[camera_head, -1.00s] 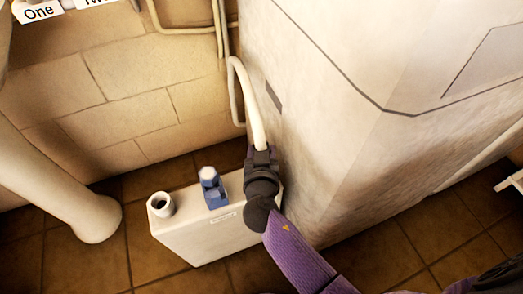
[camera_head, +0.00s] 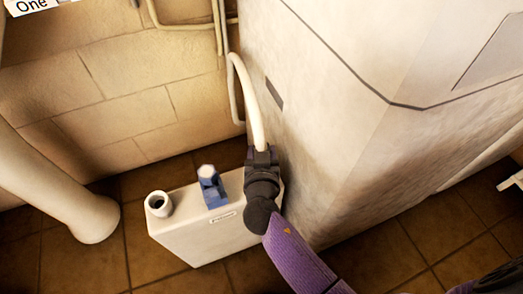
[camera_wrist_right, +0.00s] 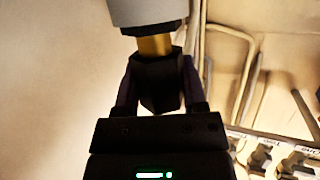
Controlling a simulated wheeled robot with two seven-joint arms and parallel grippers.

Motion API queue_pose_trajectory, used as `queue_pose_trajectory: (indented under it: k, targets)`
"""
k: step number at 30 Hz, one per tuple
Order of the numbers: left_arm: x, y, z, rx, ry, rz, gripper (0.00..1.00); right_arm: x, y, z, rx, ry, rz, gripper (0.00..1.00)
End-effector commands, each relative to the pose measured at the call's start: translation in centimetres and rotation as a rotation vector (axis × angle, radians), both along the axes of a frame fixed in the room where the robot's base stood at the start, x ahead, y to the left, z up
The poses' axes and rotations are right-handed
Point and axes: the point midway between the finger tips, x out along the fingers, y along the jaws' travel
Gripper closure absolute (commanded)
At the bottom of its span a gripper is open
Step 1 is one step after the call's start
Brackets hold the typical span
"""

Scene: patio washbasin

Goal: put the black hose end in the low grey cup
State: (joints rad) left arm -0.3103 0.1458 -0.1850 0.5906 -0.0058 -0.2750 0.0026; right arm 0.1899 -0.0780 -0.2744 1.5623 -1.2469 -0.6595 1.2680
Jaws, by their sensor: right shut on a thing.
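My right gripper (camera_head: 262,160) is shut at the lower end of a pale hose (camera_head: 250,100) that hangs along the big cabinet. In the right wrist view the black hose end (camera_wrist_right: 160,82) sits between the two fingers, with a brass-coloured piece and the grey hose (camera_wrist_right: 148,12) beyond it. In the head view the hose end is mostly hidden by the gripper. A low, pale grey cup (camera_head: 159,205) with a dark opening stands on the left end of a white box (camera_head: 190,243). The gripper is to the right of the cup, apart from it in the picture. My left gripper is not in view.
A blue fitting (camera_head: 211,190) with a pale top stands on the box between cup and gripper. The large cabinet (camera_head: 345,130) rises close on the right. A thick pale pipe (camera_head: 60,190) is at left. Thin pipes (camera_head: 220,20) run along the wall. Tiled floor surrounds the box.

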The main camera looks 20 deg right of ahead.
Motion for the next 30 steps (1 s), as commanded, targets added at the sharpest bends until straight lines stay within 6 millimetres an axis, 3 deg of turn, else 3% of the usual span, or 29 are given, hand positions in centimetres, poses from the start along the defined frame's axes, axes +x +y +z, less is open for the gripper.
queue_pose_trajectory:
  k: [1,2,3,12,30]
  targets:
    - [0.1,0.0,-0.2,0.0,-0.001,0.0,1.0,0.0,0.0,-0.2,0.0,0.0,0.0,1.0]
    - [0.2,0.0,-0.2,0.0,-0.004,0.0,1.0,0.0,0.0,-0.1,0.0,0.0,0.0,0.4]
    - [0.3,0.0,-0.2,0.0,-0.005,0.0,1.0,0.0,0.0,-0.1,0.0,0.0,0.0,0.32]
    - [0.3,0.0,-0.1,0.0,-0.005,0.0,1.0,-0.2,0.1,0.0,0.0,0.001,0.0,0.32]
    - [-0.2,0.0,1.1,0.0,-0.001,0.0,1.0,-6.3,2.6,1.9,0.007,0.004,0.004,0.32]
